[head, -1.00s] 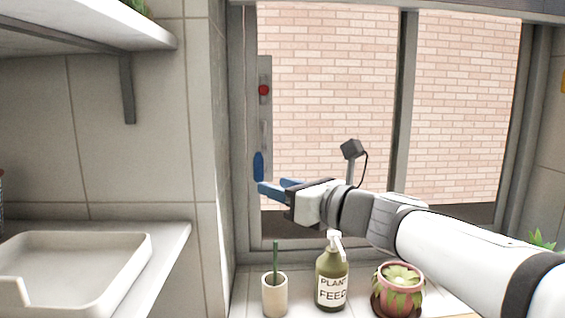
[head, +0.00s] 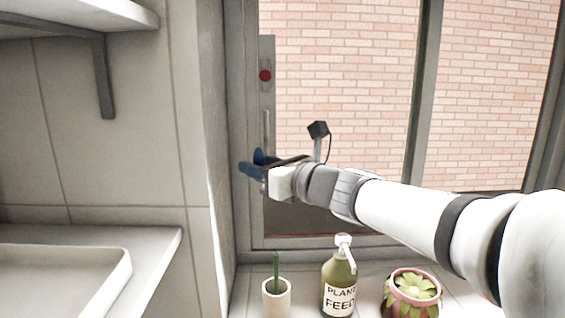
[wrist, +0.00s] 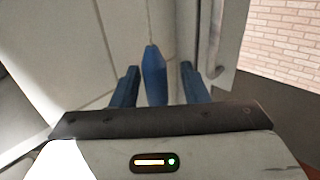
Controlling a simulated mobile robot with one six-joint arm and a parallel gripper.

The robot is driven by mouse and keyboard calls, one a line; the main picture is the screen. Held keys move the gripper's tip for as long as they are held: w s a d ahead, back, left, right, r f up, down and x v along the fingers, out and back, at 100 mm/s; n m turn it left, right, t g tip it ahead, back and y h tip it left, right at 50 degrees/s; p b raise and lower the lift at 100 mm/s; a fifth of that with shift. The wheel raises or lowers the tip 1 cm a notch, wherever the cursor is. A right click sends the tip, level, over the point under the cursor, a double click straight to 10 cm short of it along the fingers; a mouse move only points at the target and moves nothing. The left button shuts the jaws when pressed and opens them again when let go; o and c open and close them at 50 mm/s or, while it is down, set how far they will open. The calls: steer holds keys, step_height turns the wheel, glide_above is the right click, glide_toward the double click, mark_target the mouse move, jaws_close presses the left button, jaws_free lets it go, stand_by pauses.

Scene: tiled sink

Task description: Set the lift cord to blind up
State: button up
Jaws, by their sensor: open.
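The lift cord ends in a blue pull (wrist: 154,75), which hangs on a thin cord in the wrist view. In the head view the blue pull (head: 258,155) shows just above my gripper's fingers, partly hidden by them. My gripper (head: 252,170) is open, with its blue fingers reaching left at the window's left side. In the wrist view the pull hangs between the two fingers of my gripper (wrist: 156,85), with a gap on each side. A grey upright plate (head: 267,50) with a red knob (head: 265,75) is above it on the window frame.
On the sill below stand a pale cup (head: 277,294) with a green stick, a plant feed bottle (head: 339,280) and a potted plant (head: 411,290). A tiled wall corner (head: 216,150) is close left of the fingers. A white basin (head: 70,260) is at lower left.

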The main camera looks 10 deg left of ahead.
steer(key=shift+a, duration=0.2)
steer(key=shift+c, duration=0.3)
jaws_close()
